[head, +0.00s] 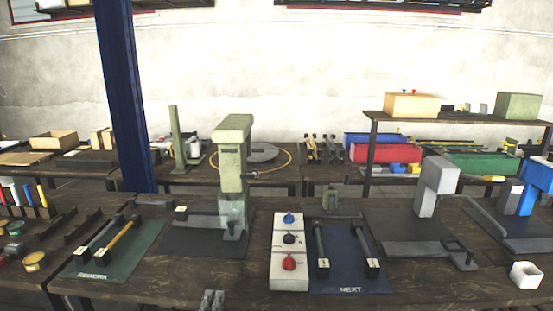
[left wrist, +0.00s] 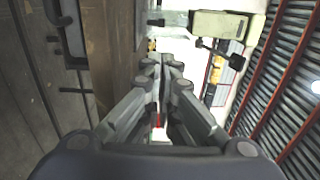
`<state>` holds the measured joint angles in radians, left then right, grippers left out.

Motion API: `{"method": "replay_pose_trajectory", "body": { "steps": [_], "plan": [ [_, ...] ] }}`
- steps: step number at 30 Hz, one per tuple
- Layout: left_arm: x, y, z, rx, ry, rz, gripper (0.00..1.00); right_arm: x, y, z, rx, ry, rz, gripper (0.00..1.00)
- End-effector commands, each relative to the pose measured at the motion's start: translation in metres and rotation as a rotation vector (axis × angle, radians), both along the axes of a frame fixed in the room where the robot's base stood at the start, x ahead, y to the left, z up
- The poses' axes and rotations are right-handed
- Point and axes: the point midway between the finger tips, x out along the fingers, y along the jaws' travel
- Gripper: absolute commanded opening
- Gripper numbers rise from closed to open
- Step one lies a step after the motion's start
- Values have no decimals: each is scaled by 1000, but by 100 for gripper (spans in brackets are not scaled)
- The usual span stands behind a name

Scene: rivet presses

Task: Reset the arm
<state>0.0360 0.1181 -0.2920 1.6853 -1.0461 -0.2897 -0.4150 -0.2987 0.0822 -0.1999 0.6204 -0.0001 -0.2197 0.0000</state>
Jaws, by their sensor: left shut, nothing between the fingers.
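My left gripper (head: 212,299) shows only as its fingertips at the bottom edge of the head view, in front of the table's near edge. In the left wrist view its fingers (left wrist: 163,72) are drawn together, shut, with nothing between them. It is apart from the presses and the tools. My right gripper is in neither view.
A dark wooden table (head: 200,289) carries a green press (head: 232,150), a grey press (head: 435,185), a green REWORK mat (head: 125,262), a blue NEXT mat (head: 348,271) and a white button box (head: 290,252). A white cup (head: 525,275) stands right. A blue post (head: 125,95) rises left.

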Motion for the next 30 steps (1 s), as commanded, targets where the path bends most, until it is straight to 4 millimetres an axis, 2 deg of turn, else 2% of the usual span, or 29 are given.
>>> {"method": "replay_pose_trajectory", "body": {
  "steps": [11, 17, 20, 23, 24, 26, 30],
  "plan": [
    [-15, 7, -89, -127, 183, 17, 0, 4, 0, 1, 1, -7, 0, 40],
    [-39, 14, -160, -234, 328, 48, 0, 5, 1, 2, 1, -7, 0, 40],
    [-60, 19, -207, -307, 427, 80, 0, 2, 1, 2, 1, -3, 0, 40],
    [-96, 26, -267, -405, 554, 135, 0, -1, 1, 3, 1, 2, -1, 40],
    [-114, 30, -292, -449, 609, 164, 0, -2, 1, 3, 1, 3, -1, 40],
    [-144, 35, -328, -516, 689, 213, 0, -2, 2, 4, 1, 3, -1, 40],
    [-222, 45, -402, -664, 862, 348, 0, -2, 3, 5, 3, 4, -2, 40]
  ]
}}
